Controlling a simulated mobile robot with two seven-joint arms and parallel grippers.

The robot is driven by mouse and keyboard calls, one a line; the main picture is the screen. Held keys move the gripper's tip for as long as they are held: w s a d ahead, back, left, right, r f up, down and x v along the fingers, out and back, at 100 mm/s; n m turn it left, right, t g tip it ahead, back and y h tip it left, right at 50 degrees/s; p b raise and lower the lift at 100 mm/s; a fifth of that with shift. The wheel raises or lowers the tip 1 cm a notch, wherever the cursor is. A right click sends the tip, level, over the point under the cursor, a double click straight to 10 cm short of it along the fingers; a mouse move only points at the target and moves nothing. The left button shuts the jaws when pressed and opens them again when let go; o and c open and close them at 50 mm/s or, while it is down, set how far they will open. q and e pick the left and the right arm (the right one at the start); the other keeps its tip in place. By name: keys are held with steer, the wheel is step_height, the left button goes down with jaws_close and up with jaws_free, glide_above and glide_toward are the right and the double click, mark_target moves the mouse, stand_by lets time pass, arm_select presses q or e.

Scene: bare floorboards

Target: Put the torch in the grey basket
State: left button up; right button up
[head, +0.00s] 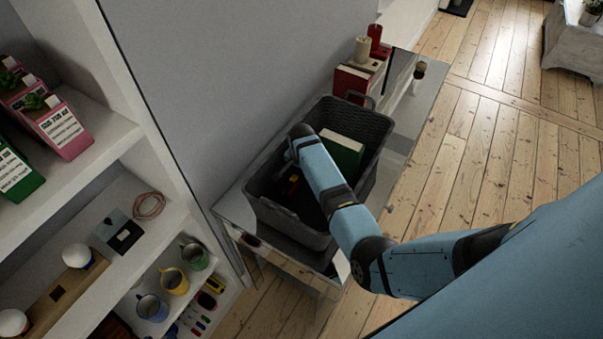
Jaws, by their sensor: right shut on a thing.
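The grey basket (345,115) stands on a mirrored side table against the wall. My right arm reaches over its near side, and my right gripper (289,156) is down inside its left part. The gripper is shut on the torch, but my wrist and the basket's shadow hide the fingertips and nearly all of what they hold. A green book (343,151) stands in the basket's right part. My left gripper is not in view.
Red books (351,84) and candles (363,48) stand behind the basket on the mirrored table (411,107). At left, white shelves hold mugs (174,281), plant boxes (58,129) and tools.

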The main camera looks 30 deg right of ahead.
steer(key=o, duration=1.1)
steer(key=shift+f, duration=0.1)
step_height(320, 180, up, 12)
steer(key=shift+r, duration=0.15)
